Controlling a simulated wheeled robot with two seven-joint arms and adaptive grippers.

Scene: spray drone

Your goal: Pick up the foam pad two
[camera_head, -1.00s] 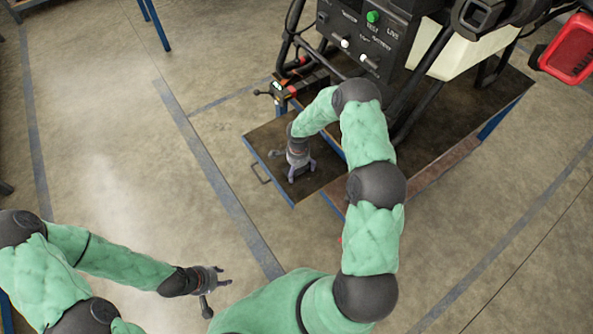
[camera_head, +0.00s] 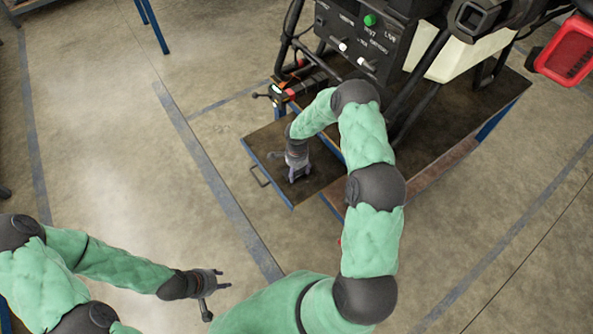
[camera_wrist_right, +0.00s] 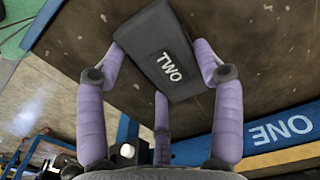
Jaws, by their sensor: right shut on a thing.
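The foam pad two is a dark grey block (camera_wrist_right: 158,48) with white "TWO" lettering, seen in the right wrist view. It sits between the purple fingers of my right gripper (camera_wrist_right: 160,78), which is shut on it. In the head view my right gripper (camera_head: 298,174) points down over the dark pull-out tray (camera_head: 270,142), and the pad is too small and covered to make out there. I cannot tell whether the pad touches the tray. My left gripper (camera_head: 221,287) is open and empty, over the floor at lower left.
The drone's black control panel (camera_head: 362,38) with a green button stands behind the tray on a blue-edged bench (camera_head: 490,88). A red-handled clamp-like part (camera_head: 290,92) is just behind the tray. A blue edge marked "ONE" (camera_wrist_right: 280,131) shows in the wrist view.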

